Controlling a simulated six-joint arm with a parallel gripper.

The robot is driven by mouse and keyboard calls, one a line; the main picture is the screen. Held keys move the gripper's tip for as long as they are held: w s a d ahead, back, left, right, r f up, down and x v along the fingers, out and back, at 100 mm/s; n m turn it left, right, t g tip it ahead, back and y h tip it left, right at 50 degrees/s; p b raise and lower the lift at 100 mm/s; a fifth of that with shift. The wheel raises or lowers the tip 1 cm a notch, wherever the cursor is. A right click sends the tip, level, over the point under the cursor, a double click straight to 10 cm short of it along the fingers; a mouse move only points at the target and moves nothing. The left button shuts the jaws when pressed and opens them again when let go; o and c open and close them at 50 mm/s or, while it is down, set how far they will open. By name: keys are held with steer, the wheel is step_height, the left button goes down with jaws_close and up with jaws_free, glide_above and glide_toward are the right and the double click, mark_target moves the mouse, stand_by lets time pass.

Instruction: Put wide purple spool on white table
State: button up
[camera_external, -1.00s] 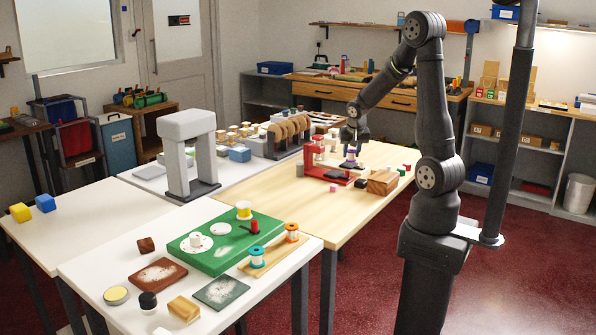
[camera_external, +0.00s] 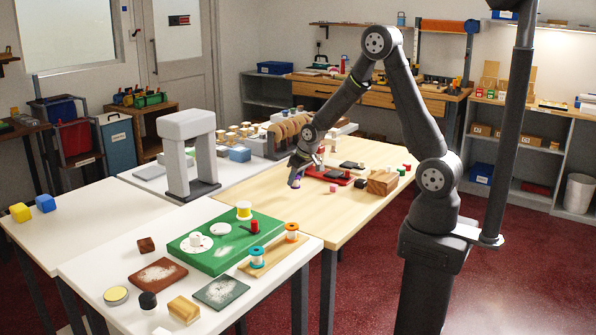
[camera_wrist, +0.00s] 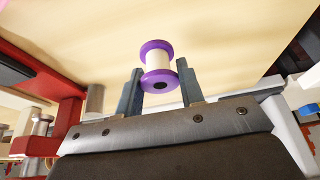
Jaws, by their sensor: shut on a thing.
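The wide purple spool (camera_wrist: 158,50) has purple flanges and a pale white core. It sits between the two fingers of my gripper (camera_wrist: 159,70), which is shut on it. In the external view the spool (camera_external: 296,184) is small and partly hidden by my gripper (camera_external: 297,178), over the left part of the wooden tabletop (camera_external: 290,208). White tabletops lie to the left: one in front (camera_external: 85,268), holding a green board, and one behind it (camera_external: 105,213), holding a yellow and a blue cube.
The green board (camera_external: 205,262) carries white discs and spools. A teal spool (camera_external: 257,257) and an orange spool (camera_external: 291,232) stand on a wooden strip. A grey arch (camera_external: 178,160) stands upright left of my gripper. A red stand (camera_external: 322,173) is just behind it.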

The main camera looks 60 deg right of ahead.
steer(key=s+d+r+m, duration=0.1)
steer(key=s+d+r, duration=0.35)
steer(key=d, duration=0.35)
steer(key=s+d+r+m, duration=0.1)
steer(key=s+d+r, duration=0.3)
steer(key=s+d, duration=0.3)
glide_toward(310, 188)
steer(key=shift+w+a+f+h, duration=0.1)
steer(key=shift+w+f+h, duration=0.1)
steer(key=shift+w, duration=0.25)
steer(key=shift+w+a+f+h, duration=0.1)
steer(key=shift+w+f, duration=0.1)
steer(key=shift+w, duration=0.25)
steer(key=shift+f, duration=2)
steer(key=shift+f, duration=0.1)
steer(key=o, duration=1)
steer(key=shift+o, duration=0.2)
